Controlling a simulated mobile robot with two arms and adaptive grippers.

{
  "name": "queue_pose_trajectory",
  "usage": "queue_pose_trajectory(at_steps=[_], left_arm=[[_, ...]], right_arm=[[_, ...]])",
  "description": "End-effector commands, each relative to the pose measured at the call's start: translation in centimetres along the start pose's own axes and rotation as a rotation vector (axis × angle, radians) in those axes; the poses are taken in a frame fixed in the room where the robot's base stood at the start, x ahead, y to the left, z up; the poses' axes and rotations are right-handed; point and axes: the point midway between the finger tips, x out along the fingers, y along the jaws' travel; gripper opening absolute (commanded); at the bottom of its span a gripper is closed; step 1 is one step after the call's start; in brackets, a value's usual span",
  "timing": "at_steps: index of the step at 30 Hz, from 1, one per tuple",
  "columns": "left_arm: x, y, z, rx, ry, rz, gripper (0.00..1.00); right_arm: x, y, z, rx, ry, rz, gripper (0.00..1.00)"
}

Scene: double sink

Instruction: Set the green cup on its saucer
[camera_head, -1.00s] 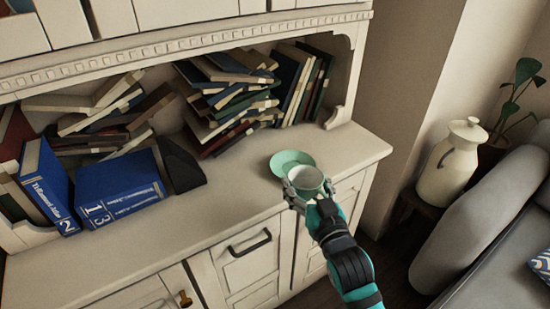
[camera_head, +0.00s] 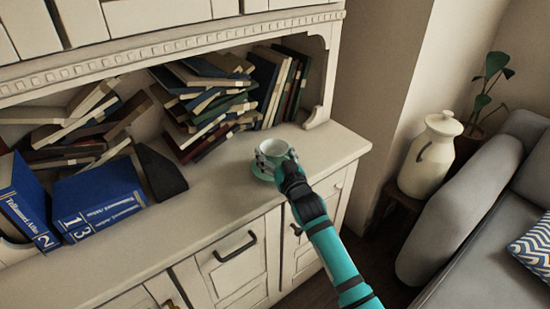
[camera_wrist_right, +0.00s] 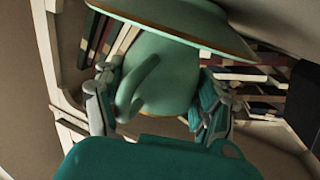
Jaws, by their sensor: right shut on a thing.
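The green cup (camera_head: 275,146) is upright over its green saucer (camera_head: 259,171) near the right end of the cabinet top. My right gripper (camera_head: 271,158) is shut on the cup, holding it from the front right. In the right wrist view, the cup (camera_wrist_right: 168,80) shows with its handle towards the camera, between the two fingers of the gripper (camera_wrist_right: 158,108). The saucer (camera_wrist_right: 185,22) lies right at the cup's base there. I cannot tell whether the base touches it. The gripper and cup hide part of the saucer in the head view. My left gripper is not in view.
Leaning books (camera_head: 215,95) fill the shelf behind the cup. Blue volumes (camera_head: 97,203) and a dark bookend (camera_head: 160,175) stand to the left. The cabinet top (camera_head: 215,205) is clear in front. A cream jug (camera_head: 430,160) and grey sofa (camera_head: 480,200) are at the right.

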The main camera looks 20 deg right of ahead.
Motion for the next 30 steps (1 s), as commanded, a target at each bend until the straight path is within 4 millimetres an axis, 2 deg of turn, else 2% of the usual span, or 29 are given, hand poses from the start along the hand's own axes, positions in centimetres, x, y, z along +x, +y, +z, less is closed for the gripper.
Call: queue_pose_trajectory(at_steps=[3,18,19,24,30], left_arm=[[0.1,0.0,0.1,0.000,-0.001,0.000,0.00],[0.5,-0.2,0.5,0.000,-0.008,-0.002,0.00],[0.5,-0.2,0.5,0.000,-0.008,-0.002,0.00],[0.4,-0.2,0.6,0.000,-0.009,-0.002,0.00],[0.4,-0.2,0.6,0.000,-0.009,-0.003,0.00]], right_arm=[[0.0,0.0,1.2,0.000,0.002,0.000,0.37],[0.0,0.0,2.0,0.001,0.003,0.000,0.37],[0.0,0.0,2.1,0.001,0.002,0.000,0.74],[0.0,0.0,2.0,0.000,0.002,0.000,0.96],[0.0,0.0,2.0,0.000,0.002,0.000,0.96]])
